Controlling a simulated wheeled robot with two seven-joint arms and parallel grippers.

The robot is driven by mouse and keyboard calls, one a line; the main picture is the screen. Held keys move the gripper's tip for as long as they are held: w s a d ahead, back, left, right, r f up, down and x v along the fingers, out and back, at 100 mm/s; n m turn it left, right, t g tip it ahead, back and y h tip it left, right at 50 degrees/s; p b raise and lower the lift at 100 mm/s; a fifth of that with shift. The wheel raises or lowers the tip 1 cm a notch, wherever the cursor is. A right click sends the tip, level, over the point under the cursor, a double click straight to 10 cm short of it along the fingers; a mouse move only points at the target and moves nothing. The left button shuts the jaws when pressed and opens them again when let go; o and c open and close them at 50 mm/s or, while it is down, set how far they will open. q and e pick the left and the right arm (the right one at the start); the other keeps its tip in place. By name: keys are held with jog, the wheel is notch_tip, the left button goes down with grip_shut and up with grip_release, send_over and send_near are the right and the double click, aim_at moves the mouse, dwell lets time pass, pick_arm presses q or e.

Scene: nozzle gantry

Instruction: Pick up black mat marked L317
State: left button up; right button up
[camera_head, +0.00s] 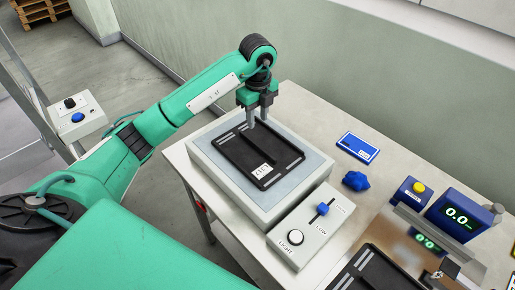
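A black mat (255,165) with a centre rib, pale stripes and a white label lies on a grey raised box with a pale blue-grey top. The label's text is too small to read surely. My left gripper (258,122) points down at the mat's far edge, with its two fingers a little apart and nothing clearly between them. I cannot tell whether the fingertips touch the mat. A second black mat (372,272) shows partly at the bottom edge, cut off by the frame. My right gripper is not in view.
A panel with a blue slider (323,209) and a white button (296,237) adjoins the box. The table's far end is clear.

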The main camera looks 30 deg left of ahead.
pick_arm(q)
send_over(257, 144)
notch_tip(257, 144, down, 5)
jog(key=shift+d+f, duration=0.1)
jog(key=shift+f, duration=0.1)
jog(key=shift+f+p, duration=0.55)
jog(key=shift+p, duration=0.15)
notch_tip(257, 144, down, 4)
jog(key=shift+s+r+p, duration=0.1)
jog(key=shift+r+p, duration=0.15)
jog(key=shift+p, duration=0.45)
jog(key=shift+f, duration=0.35)
jog(key=shift+c, duration=0.4)
grip_shut()
